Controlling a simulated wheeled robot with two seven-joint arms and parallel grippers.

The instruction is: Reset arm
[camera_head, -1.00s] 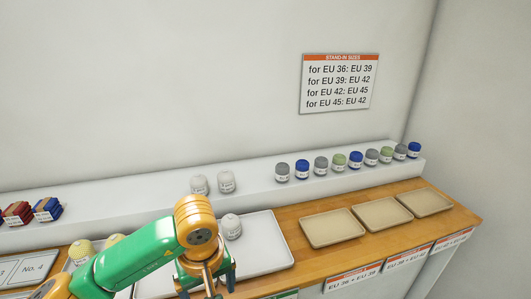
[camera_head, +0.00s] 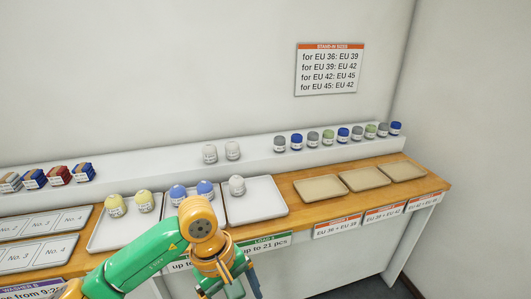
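My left gripper (camera_head: 243,284) hangs low in front of the counter's front edge, fingers down. Its fingers look apart, and I see nothing between them; the tips are near the bottom edge of the picture. My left arm comes in from the lower left and hides part of the counter front. A white rolled piece (camera_head: 237,186) sits on the right white tray (camera_head: 262,207), behind and apart from the gripper. My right gripper is not in view.
Two yellow pieces (camera_head: 116,205) sit on the left tray (camera_head: 110,235) and two blue ones (camera_head: 178,194) on the middle tray. Beige trays (camera_head: 320,188) at right are empty. Several rolled pieces (camera_head: 313,138) line the shelf. A size sign (camera_head: 329,69) hangs above.

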